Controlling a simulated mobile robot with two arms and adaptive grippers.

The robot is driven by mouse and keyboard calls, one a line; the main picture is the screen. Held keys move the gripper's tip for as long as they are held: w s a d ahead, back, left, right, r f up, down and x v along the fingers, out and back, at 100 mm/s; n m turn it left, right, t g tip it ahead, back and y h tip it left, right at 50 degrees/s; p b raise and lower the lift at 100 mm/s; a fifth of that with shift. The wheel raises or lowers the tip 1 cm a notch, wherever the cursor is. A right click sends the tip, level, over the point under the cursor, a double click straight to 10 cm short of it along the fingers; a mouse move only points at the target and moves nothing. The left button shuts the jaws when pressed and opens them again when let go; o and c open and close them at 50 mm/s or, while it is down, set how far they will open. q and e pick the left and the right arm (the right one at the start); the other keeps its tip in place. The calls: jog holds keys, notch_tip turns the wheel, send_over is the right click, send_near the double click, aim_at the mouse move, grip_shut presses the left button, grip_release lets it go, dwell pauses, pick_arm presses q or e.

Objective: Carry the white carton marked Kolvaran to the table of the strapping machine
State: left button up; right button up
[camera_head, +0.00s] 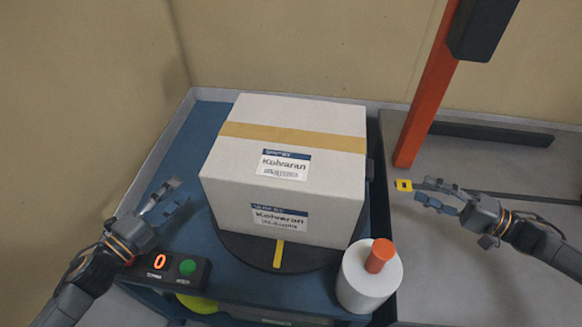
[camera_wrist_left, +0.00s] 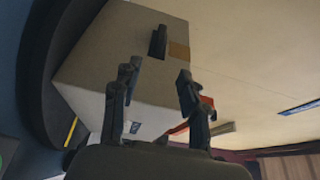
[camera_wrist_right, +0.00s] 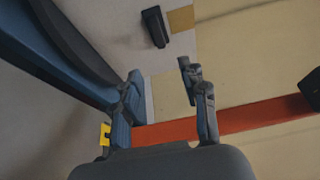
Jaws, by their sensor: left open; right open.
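The white carton marked Kolvaran (camera_head: 245,183) stands upright on a round dark turntable (camera_head: 240,252) on a blue table (camera_head: 190,130). Tan tape runs across its top, and labels are on its top and front. A dark handle (camera_wrist_left: 157,42) is on its side in the left wrist view; another (camera_wrist_right: 154,27) shows in the right wrist view. My left gripper (camera_head: 175,192) is open and empty, left of the carton and apart from it. My right gripper (camera_head: 418,194) is open and empty, right of the carton and apart from it. I cannot identify the strapping machine's table for certain.
A control box (camera_head: 178,268) with a red 0 and a green button is at the table's front left. A white roll (camera_head: 365,285) with an orange top stands at the front right corner. An orange post (camera_head: 425,95) rises at right beside a grey surface (camera_head: 480,165).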

aim_at(373, 167)
pick_arm(q)
jog(key=x, duration=1.3)
jog(key=shift+w, duration=0.25)
pick_arm(e)
jog(key=x, duration=1.3)
jog(key=shift+w+a, duration=0.1)
jog(key=shift+a, duration=0.2)
pick_arm(q)
grip_shut()
pick_arm(e)
grip_shut()
pick_arm(q)
jog(key=shift+w+r, duration=0.1)
jog(key=shift+r, duration=0.2)
pick_arm(e)
jog(key=shift+w+r, duration=0.1)
jog(key=shift+r, duration=0.25)
